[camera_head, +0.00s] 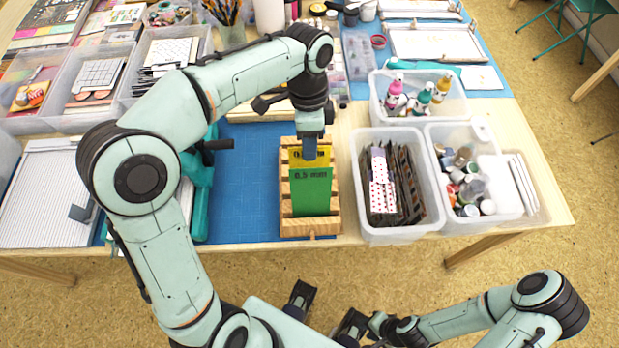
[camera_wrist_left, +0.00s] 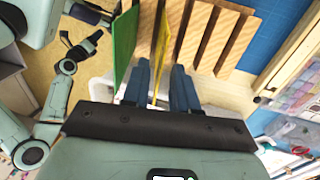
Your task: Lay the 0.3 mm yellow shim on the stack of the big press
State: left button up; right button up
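The yellow shim (camera_head: 322,157) stands upright in a slot of the wooden rack (camera_head: 286,218), behind a green shim (camera_head: 311,192) marked 0.5 mm. The yellow shim's own label is partly covered by my gripper. My left gripper (camera_head: 310,150) points down at its top edge. In the left wrist view, the yellow shim (camera_wrist_left: 162,45) passes between the two blue fingers (camera_wrist_left: 160,80), which stand apart with a gap. A teal press (camera_head: 203,190) stands left of the rack, partly behind my left arm; its stack is hidden. My right gripper (camera_head: 350,326) is low in front of the table.
A clear bin with dotted sheets (camera_head: 420,222) stands close right of the rack, with a bin of small jars (camera_head: 440,200) beyond. A bottle bin (camera_head: 374,108) is behind. A blue mat (camera_head: 250,170) lies bare between press and rack.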

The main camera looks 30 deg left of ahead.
pick_arm(q)
grip_shut()
jog(key=shift+r, duration=0.15)
pick_arm(e)
jog(key=shift+r, duration=0.1)
